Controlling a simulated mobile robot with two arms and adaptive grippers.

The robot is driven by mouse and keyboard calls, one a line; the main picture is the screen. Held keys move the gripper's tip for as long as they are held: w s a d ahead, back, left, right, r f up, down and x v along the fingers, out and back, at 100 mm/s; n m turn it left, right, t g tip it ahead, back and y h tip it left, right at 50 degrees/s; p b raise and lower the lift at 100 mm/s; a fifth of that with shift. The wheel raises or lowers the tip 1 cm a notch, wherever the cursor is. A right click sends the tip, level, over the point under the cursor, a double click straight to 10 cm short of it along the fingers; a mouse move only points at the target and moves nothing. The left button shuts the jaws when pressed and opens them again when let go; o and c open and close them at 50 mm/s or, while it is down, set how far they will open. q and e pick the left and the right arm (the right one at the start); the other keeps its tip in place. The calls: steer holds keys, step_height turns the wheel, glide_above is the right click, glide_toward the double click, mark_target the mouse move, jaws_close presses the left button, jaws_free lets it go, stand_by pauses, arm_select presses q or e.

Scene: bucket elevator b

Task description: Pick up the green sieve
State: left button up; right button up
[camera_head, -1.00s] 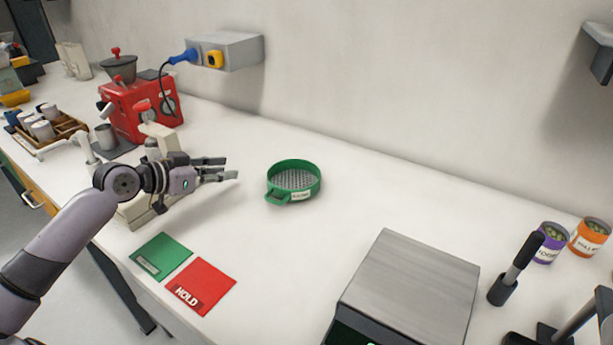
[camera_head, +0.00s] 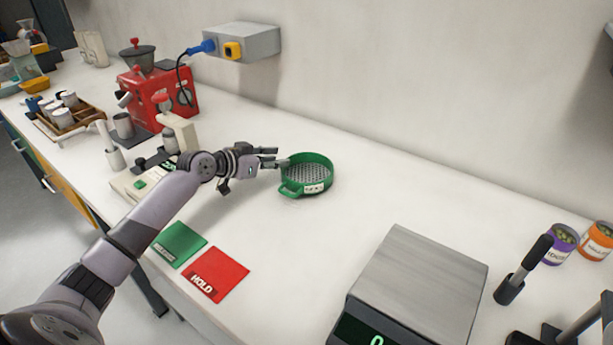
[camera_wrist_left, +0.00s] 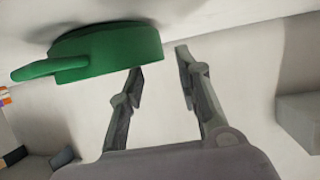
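The green sieve (camera_head: 306,187), a round green ring with a grey mesh, a white label and a short handle, sits on the white bench in the head view. In the left wrist view its green wall (camera_wrist_left: 105,52) fills the upper left. My left gripper (camera_head: 283,157) is at the sieve's left rear rim in the head view. In the wrist view its two fingers (camera_wrist_left: 159,62) are apart, with the sieve's edge close to the tips. Whether the rim lies between the fingers or touches one, I cannot tell.
A green card (camera_head: 180,244) and a red HOLD card (camera_head: 215,274) lie in front of the sieve. A metal-topped scale (camera_head: 425,280) stands front right. A red grinder (camera_head: 158,95) and a beige device (camera_head: 135,186) stand left. The bench right of the sieve is clear.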

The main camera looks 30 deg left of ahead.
mark_target(296, 158)
arm_select(q)
steer(key=p+x, duration=0.1)
steer(key=x, duration=0.4)
steer(key=shift+f, duration=0.1)
steer(key=shift+s, duration=0.1)
steer(key=shift+c, duration=0.2)
jaws_close()
